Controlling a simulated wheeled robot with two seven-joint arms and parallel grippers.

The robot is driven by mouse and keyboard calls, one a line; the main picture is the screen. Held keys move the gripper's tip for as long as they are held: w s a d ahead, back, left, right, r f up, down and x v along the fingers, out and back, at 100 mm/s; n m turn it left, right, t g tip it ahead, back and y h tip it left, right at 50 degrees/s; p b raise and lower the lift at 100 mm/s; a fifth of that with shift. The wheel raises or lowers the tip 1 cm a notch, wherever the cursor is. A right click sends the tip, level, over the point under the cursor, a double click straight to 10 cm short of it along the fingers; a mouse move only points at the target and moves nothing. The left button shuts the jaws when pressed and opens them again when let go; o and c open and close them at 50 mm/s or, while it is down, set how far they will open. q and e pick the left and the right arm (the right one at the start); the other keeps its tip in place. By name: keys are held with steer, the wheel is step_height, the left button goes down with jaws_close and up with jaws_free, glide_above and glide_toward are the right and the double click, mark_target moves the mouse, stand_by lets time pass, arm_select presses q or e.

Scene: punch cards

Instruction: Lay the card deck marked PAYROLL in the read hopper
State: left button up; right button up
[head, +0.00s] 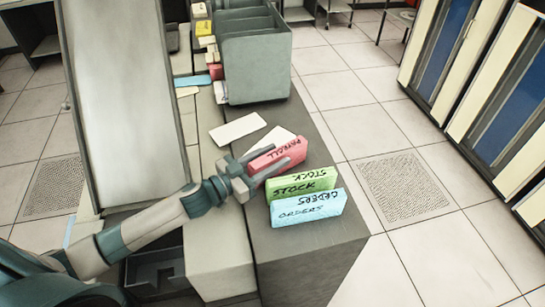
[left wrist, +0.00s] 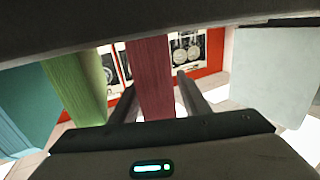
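The pink card deck marked PAYROLL (head: 277,154) stands on edge on the dark counter top (head: 293,246), behind the green STOCK deck (head: 303,183) and the blue ORDERS deck (head: 308,207). My left gripper (head: 272,163) is at the pink deck, with one finger on each side. In the left wrist view the pink deck (left wrist: 152,75) stands between the two open fingers (left wrist: 157,82), and a gap shows beside it. The green deck (left wrist: 76,88) is left of the fingers there. My right gripper is not in view. I cannot tell which part is the read hopper.
A grey divided bin (head: 256,65) stands farther back on the counter. Two white cards (head: 238,129) lie flat between it and the decks. A tall sloped grey panel (head: 122,90) rises at the left. Open tiled floor (head: 440,220) lies to the right.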

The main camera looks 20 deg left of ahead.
mark_target(250, 168)
arm_select(q)
steer(key=shift+r, duration=0.1)
steer(key=shift+s+a+b, duration=0.3)
steer(key=shift+s+a, duration=0.1)
steer(key=shift+s, duration=0.1)
steer(key=b+v, duration=0.3)
steer(key=v, duration=0.6)
steer(key=shift+b+v, duration=0.35)
steer(key=shift+v, duration=0.45)
steer(key=shift+s+r, duration=0.1)
steer(key=shift+o, duration=0.4)
